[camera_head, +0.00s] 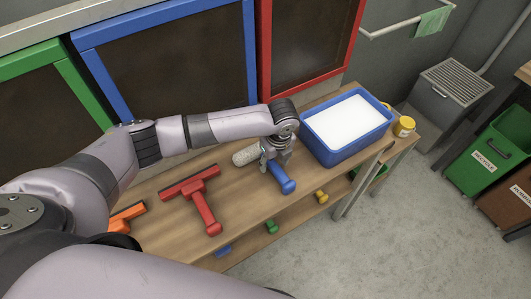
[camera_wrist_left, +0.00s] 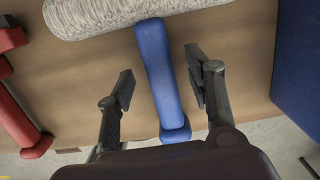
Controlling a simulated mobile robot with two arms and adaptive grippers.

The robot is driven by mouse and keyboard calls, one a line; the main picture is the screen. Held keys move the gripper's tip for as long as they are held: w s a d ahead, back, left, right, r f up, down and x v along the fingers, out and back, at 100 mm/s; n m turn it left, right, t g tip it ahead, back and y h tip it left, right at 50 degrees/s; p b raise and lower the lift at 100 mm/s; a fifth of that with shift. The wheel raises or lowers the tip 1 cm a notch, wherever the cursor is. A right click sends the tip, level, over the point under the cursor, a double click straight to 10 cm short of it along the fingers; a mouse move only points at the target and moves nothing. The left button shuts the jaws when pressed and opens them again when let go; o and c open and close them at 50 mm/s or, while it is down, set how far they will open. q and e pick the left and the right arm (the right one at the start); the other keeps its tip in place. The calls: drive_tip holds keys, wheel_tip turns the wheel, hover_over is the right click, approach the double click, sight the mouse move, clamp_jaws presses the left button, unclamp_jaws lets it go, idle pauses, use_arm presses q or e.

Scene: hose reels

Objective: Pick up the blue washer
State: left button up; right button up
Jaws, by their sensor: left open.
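The blue washer (camera_head: 281,177) lies on the wooden bench, its blue handle pointing toward the bench's front edge. Its fluffy grey-white sleeve (camera_head: 246,155) lies toward the back, partly hidden by my left gripper in the head view. My left gripper (camera_head: 276,156) is above the washer. In the left wrist view, the blue handle (camera_wrist_left: 160,75) runs between the two open fingers of my left gripper (camera_wrist_left: 160,88), apart from both. The sleeve (camera_wrist_left: 120,15) crosses the top of that view. My right gripper is not in view.
A red squeegee (camera_head: 203,203) and an orange tool (camera_head: 124,217) lie to the left on the bench (camera_head: 167,236). A blue basin (camera_head: 340,153) with white contents stands close on the right, beside a yellow jar (camera_head: 403,126). Framed panels stand behind.

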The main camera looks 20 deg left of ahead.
use_arm(q)
drive_tip(key=shift+a+f, duration=0.1)
drive_tip(key=shift+f, duration=0.85)
drive_tip(key=shift+c, duration=0.2)
clamp_jaws()
